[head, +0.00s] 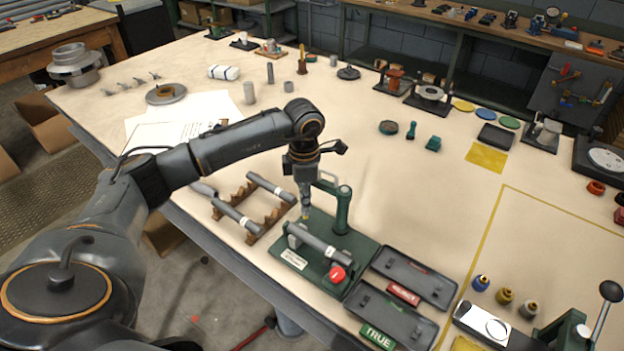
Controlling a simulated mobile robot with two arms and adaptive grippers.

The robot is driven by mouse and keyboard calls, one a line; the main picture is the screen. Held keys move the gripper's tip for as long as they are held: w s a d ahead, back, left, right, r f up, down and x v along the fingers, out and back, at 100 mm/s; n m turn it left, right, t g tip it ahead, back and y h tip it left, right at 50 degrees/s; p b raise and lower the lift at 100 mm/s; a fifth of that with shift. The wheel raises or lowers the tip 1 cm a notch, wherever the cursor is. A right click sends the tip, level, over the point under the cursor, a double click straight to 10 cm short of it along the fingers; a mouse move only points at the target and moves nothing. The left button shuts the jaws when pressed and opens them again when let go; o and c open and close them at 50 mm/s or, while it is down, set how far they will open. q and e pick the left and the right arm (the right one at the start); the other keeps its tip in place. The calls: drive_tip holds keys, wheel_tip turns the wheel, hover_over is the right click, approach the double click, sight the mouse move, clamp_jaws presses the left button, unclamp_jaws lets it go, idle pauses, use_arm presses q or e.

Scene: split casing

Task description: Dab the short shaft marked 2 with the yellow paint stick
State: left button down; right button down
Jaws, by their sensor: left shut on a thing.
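My left gripper (304,192) points down above the green fixture (352,250). It is shut on a slim grey stick with a small yellowish tip (306,216), apparently the yellow paint stick; the fingers partly hide it. A short grey shaft (320,244) with a pale band lies across the fixture, just below the tip. I cannot tell whether the tip touches it. More grey shafts (237,216) (271,187) with pale bands lie on brown notched racks (270,213) to the left. The marks on the shafts are too small to read. My right gripper is not in view.
The fixture has an upright green post (343,212) and a red knob (337,274). Two dark trays, one with a red label (403,294) and one with a green TRUE label (378,336), stand at its right. Small capped pots (505,296) stand further right.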

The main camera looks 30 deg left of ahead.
sight(305, 218)
use_arm(q)
drive_tip(key=shift+a+r, duration=0.1)
drive_tip(key=shift+s+f+b, duration=0.2)
drive_tip(key=shift+f+b, duration=0.35)
drive_tip(key=shift+f, duration=0.05)
drive_tip(key=shift+w+f+b, duration=0.1)
drive_tip(key=shift+f+b, duration=1)
drive_tip(key=shift+f, duration=1.1)
drive_tip(key=shift+f+b, duration=0.55)
drive_tip(key=shift+b, duration=0.15)
drive_tip(key=shift+f, duration=0.15)
idle(0.6)
